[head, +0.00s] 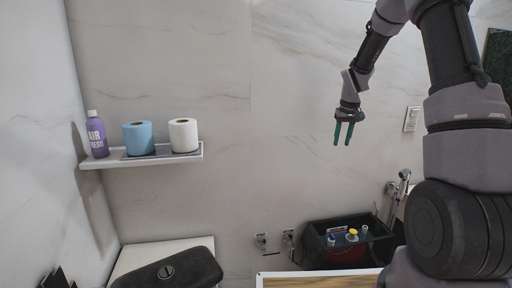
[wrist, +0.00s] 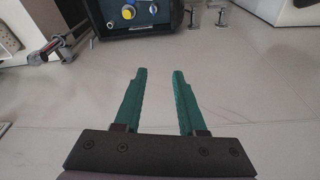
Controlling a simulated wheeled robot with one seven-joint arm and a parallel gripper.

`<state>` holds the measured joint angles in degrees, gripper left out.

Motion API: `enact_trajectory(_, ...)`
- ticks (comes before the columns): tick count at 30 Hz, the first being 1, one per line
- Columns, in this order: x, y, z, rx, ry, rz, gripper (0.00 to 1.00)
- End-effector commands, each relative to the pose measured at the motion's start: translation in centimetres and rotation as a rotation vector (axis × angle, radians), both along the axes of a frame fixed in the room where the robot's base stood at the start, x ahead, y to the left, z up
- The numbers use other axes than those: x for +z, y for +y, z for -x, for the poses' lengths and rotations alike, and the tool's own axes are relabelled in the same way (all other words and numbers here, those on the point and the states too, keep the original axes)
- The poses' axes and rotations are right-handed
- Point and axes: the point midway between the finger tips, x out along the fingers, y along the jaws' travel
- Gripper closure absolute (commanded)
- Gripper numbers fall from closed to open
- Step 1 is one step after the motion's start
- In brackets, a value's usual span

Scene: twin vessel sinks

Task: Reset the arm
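My gripper (head: 343,134) hangs at the end of my arm in the upper right of the head view, its two green fingers pointing down in front of the marble wall. In the wrist view, my gripper (wrist: 158,72) shows both fingers parallel with a clear gap between them. Nothing is between the fingers. The gripper touches nothing that I can see.
A black bin with small items (head: 316,243) is low at right. A hand shower (head: 402,183) and wall switch (head: 411,119) are right. The middle wall is bare.

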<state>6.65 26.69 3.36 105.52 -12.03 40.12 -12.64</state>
Motion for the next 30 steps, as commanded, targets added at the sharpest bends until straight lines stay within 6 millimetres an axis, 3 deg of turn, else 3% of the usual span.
enact_trajectory(1, 3.0, 0.5, 1.4, -0.019, -0.028, -0.007, 0.6)
enact_trajectory(6, 10.3, 2.0, 6.9, -0.084, -0.097, -0.043, 0.6)
enact_trajectory(9, 13.8, 3.0, 10.5, -0.121, -0.135, -0.071, 0.6)
enact_trajectory(15, 18.9, 4.7, 18.4, -0.188, -0.212, -0.137, 0.6)
enact_trajectory(19, 20.8, 5.7, 23.8, -0.229, -0.259, -0.19, 0.6)
enact_trajectory(24, 21.8, 6.8, 29.9, -0.272, -0.312, -0.261, 0.6)
enact_trajectory(30, 21.6, 7.6, 33.9, -0.298, -0.343, -0.315, 0.6)
